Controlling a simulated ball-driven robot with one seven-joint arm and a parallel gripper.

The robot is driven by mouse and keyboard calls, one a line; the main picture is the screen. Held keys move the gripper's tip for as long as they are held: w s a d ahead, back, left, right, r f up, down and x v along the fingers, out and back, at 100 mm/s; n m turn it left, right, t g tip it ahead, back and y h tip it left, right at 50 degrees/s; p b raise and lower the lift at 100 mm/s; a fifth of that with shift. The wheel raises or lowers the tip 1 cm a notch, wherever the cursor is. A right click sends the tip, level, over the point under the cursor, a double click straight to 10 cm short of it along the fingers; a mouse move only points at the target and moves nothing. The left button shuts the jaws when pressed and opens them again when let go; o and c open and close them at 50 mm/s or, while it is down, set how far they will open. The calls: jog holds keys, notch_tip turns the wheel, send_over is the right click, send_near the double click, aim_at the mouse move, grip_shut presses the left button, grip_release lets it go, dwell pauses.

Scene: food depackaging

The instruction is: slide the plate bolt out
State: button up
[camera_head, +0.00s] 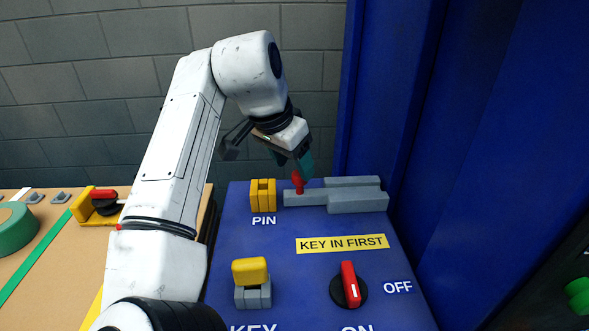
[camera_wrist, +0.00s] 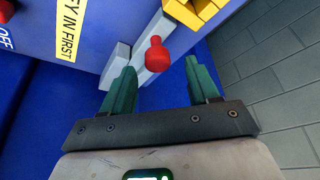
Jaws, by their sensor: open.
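The plate bolt is a grey bar (camera_head: 318,198) with a red knob (camera_head: 298,182), on the blue panel (camera_head: 275,235). The bar lies between a grey guide block (camera_head: 358,203) at right and a yellow bracket (camera_head: 262,195) marked PIN at left, with a gap before the bracket. My gripper (camera_head: 300,168) is open at the red knob. In the wrist view, the red knob (camera_wrist: 157,54) shows between and just beyond the green fingertips (camera_wrist: 160,68). Contact cannot be told. The finger at left hides part of the grey bar.
A yellow key (camera_head: 250,271) sits in a grey holder below PIN. A red rotary switch (camera_head: 350,285) is to its right, under the KEY IN FIRST label (camera_head: 342,243). A blue wall (camera_head: 405,110) stands close at right. A wooden table (camera_head: 45,260) is at left.

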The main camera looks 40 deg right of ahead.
jog(key=v, duration=0.8)
jog(key=shift+f, duration=0.1)
